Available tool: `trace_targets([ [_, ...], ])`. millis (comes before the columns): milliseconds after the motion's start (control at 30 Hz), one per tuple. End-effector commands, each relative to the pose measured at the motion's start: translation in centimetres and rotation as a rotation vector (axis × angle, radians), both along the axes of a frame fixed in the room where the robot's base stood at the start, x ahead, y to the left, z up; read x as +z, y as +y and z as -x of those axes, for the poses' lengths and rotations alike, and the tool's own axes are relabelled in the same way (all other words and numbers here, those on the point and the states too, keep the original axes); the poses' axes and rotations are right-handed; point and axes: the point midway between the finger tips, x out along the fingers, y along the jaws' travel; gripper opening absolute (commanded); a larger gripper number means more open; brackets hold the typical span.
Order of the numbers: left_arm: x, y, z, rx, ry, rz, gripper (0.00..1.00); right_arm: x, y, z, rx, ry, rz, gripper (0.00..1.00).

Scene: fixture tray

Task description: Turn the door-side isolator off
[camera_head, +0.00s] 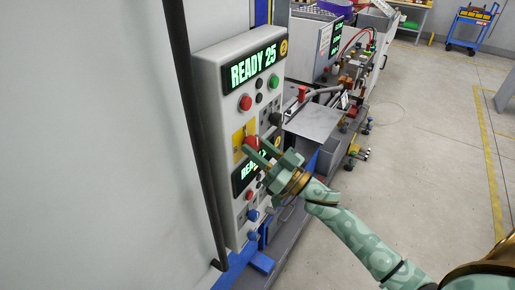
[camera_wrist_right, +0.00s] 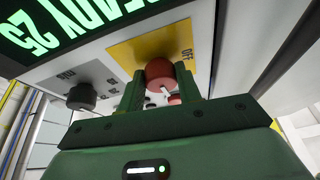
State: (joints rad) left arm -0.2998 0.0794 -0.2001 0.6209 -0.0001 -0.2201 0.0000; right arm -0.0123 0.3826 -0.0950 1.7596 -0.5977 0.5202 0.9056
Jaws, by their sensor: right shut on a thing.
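The isolator is a red rotary knob (camera_head: 252,141) on a yellow plate (camera_head: 238,139), partway down the grey control panel (camera_head: 207,100). In the wrist view the red knob (camera_wrist_right: 160,72) sits between my right gripper's fingers (camera_wrist_right: 160,90), and the yellow plate (camera_wrist_right: 135,48) carries the word OFF beside it. My right gripper (camera_head: 257,149) is shut on the knob, and its fingers hide part of it in the head view. The knob's exact angle is hard to read. My left gripper is not in view.
A READY 25 display (camera_head: 254,67) and red (camera_head: 246,103) and green (camera_head: 274,82) buttons are above; a second display (camera_head: 243,177) is below. A black knob (camera_wrist_right: 82,96) is close beside my gripper. A dark vertical bar (camera_head: 190,130) runs along the panel's left. Open floor lies right.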

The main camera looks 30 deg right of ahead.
Motion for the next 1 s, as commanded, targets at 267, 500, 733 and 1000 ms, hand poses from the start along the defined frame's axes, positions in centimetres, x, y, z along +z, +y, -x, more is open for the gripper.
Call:
trace_targets([
  [267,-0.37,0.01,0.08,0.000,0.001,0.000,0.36,-0.02,-0.19,-0.12,0.002,-0.098,0.167,0.11],
  [500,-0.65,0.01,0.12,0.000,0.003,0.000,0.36,0.07,-0.34,-0.20,0.001,-0.214,0.363,0.11],
  [733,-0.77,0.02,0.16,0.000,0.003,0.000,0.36,0.18,-0.48,-0.27,0.002,-0.325,0.551,0.11],
  [1000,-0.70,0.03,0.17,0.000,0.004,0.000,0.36,0.41,-0.59,-0.36,0.001,-0.456,0.773,0.11],
])
